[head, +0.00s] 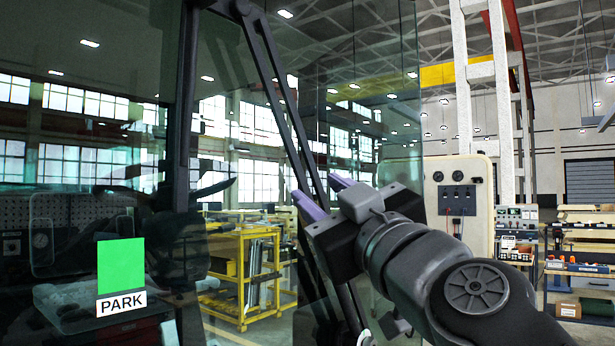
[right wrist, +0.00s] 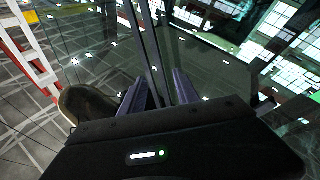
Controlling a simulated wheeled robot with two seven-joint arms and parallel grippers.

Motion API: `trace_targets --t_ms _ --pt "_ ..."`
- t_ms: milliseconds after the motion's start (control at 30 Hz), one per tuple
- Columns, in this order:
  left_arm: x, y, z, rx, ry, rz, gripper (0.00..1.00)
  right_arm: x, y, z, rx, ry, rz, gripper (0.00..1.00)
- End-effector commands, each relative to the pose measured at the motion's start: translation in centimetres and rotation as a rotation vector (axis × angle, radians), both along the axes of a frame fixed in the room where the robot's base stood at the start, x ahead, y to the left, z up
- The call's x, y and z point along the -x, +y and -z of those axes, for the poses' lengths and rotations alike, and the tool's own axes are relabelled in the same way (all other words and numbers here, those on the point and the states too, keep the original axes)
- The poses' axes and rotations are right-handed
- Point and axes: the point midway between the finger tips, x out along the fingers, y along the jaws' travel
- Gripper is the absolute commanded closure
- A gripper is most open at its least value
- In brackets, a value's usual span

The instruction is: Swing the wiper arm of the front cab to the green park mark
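The green park mark (head: 121,264) with a white PARK label (head: 121,303) is on the cab glass at lower left in the head view. The black wiper arm (head: 272,75), two thin parallel rods, slopes from the top centre down to the right. My right gripper (head: 324,195), with purple fingers, is at the lower half of the wiper arm, well right of the mark. In the right wrist view the rods (right wrist: 150,45) run between the two fingers (right wrist: 160,85), which stand apart. I see no clear closing on the rods. My left gripper is out of view.
A dark cab pillar (head: 187,110) stands between the mark and the wiper arm. Behind the glass are a yellow trolley (head: 245,270) and windows. A control panel (head: 459,205) and workbenches stand at right. The glass between pillar and wiper arm looks clear.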

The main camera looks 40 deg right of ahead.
Motion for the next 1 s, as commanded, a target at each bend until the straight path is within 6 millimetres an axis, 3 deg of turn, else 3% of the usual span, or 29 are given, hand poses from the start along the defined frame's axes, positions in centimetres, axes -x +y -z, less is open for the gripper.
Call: trace_targets --t_ms 300,633,1000 --pt "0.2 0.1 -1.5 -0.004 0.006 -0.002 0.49 -4.1 -0.8 -1.7 0.0 0.001 0.0 0.62" --pt "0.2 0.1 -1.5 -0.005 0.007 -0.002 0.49 -4.5 -0.9 -1.7 0.0 0.0 0.0 0.62" --pt "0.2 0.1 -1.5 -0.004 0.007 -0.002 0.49 -4.4 -0.9 -1.7 0.0 0.0 0.0 0.92"
